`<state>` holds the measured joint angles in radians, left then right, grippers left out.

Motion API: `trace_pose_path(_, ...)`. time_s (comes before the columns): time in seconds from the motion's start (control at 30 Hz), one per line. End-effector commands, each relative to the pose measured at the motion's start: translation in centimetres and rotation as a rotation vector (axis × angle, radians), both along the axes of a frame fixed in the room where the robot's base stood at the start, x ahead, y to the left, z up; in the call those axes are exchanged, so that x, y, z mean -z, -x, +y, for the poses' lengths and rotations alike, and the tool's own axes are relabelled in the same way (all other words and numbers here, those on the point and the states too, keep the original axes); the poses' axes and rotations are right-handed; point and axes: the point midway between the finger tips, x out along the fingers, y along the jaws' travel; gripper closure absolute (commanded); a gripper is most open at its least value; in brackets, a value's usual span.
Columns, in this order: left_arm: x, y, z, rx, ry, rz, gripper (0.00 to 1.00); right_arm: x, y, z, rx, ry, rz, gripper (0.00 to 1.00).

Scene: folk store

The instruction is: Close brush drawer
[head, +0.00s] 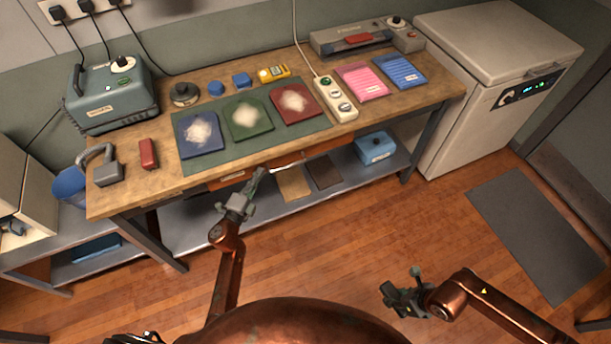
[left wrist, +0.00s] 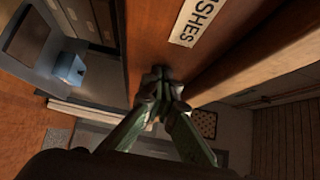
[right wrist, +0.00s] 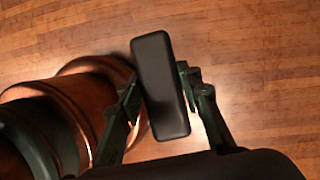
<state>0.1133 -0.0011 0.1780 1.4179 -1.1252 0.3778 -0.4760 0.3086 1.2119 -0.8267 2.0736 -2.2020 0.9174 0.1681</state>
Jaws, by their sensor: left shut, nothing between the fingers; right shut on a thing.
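The brush drawer's wooden front (left wrist: 145,30) fills the upper middle of the left wrist view. It bears a white label (left wrist: 192,20), partly cut off, ending in "SHES". My left gripper (left wrist: 160,76) is shut and empty, its fingertips at the front's face below the label; I cannot tell whether they touch. In the head view the left gripper (head: 260,175) is at the workbench's front edge, by the drawer fronts. How far the drawer stands out is unclear. My right gripper (right wrist: 158,95) is shut on a black rounded block (right wrist: 160,75), over the floor away from the bench.
The workbench (head: 128,195) holds blue, green and red trays with white powder, pink and blue packs and a power strip (head: 336,100). A lower shelf (head: 215,208) carries a blue box (head: 376,148). A white chest freezer (head: 480,70) stands right.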

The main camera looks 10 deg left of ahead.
Motion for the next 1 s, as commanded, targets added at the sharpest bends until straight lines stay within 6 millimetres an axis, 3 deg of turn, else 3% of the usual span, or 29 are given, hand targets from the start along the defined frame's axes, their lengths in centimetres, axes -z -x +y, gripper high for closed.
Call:
trace_pose_path(0.13, 0.0, -1.2, 0.9, -0.003, 0.001, 0.001, 1.00, 0.4, 0.0, 0.1, -0.001, -0.001, 0.002, 0.93)
trace_pose_path(0.57, -0.3, -0.7, 0.7, -0.008, 0.000, -0.002, 1.00, 0.0, -0.1, 0.1, -0.002, 0.000, 0.000, 0.93)
trace_pose_path(0.77, -0.2, 1.3, -2.2, 0.009, 0.004, 0.001, 1.00, -0.8, -0.1, 0.0, 0.001, 0.000, -0.005, 0.93)
trace_pose_path(1.0, -0.2, 6.9, -0.8, 0.006, 0.001, 0.001, 1.00, -1.9, -0.3, 0.1, -0.002, 0.000, -0.012, 0.93)
